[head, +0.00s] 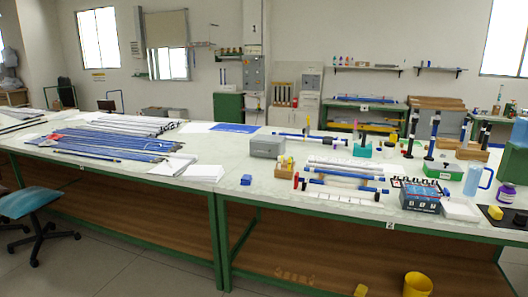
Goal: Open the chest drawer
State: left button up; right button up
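No chest with an open drawer can be made out. A small green cabinet (229,107) stands against the back wall, and a pale cabinet (310,88) stands to its right. They are too small for me to tell whether either has drawers. Neither of my grippers is in view.
A long white-topped bench (233,172) with green legs crosses the view, carrying blue rods (115,143), a grey box (267,146) and a blue device (420,197).

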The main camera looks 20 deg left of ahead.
aim_at(258, 148)
jog(key=i+j+z, duration=0.1)
jog(key=i+j, duration=0.25)
jog(key=i+j+z, duration=0.15)
jog(key=i+j, duration=0.2)
jog(key=j, duration=0.15)
